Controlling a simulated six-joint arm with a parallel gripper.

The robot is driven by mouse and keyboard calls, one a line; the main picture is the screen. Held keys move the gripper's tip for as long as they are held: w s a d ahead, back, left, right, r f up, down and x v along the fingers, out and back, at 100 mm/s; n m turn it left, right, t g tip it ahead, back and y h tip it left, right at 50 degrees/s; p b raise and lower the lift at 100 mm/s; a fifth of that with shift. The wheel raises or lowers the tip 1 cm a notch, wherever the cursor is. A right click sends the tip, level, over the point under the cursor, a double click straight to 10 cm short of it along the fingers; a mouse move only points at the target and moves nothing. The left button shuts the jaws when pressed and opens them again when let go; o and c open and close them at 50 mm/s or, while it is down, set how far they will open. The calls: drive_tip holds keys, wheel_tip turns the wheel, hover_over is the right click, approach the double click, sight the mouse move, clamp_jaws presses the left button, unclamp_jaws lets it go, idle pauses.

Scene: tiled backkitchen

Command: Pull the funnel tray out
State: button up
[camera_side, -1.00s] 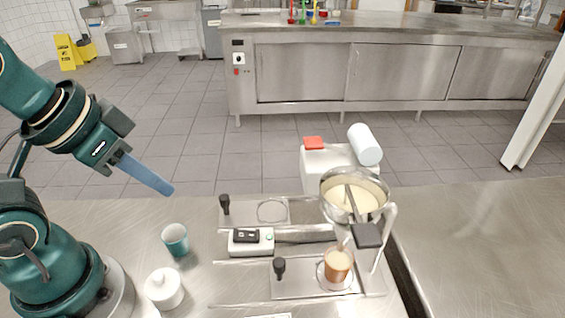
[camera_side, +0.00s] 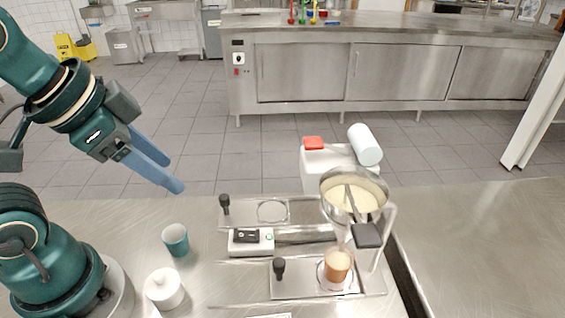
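Two flat metal trays sit in the low station on the table. The far tray (camera_side: 247,214) has a black knob (camera_side: 224,204) at its left end and an empty ring (camera_side: 272,211). The near tray (camera_side: 300,284) has a black knob (camera_side: 279,268) and bears a cup (camera_side: 337,266) of brown and pale liquid. A metal funnel bowl (camera_side: 328,203) of cream-coloured liquid stands above the right side. I cannot tell which tray is the funnel tray. My gripper (camera_side: 173,174) is open and empty, up and left of both trays, touching neither.
A teal cup (camera_side: 175,240) and a white lidded jar (camera_side: 164,288) stand left of the station. A small box with a black switch (camera_side: 250,241) lies between the trays. A white machine (camera_side: 320,162) stands behind the bowl. The table's right side is clear.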

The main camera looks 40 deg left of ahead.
drive_tip(key=w+d+r+m+g, duration=0.1)
drive_tip(key=w+d+m, duration=0.2)
drive_tip(key=w+m, duration=0.15)
drive_tip(key=m+g, duration=0.5)
drive_tip(key=m, duration=0.5)
hover_over(279, 261)
wheel_tip(279, 261, down, 10)
drive_tip(key=shift+r, duration=0.2)
drive_tip(key=shift+f, duration=2.55)
clamp_jaws()
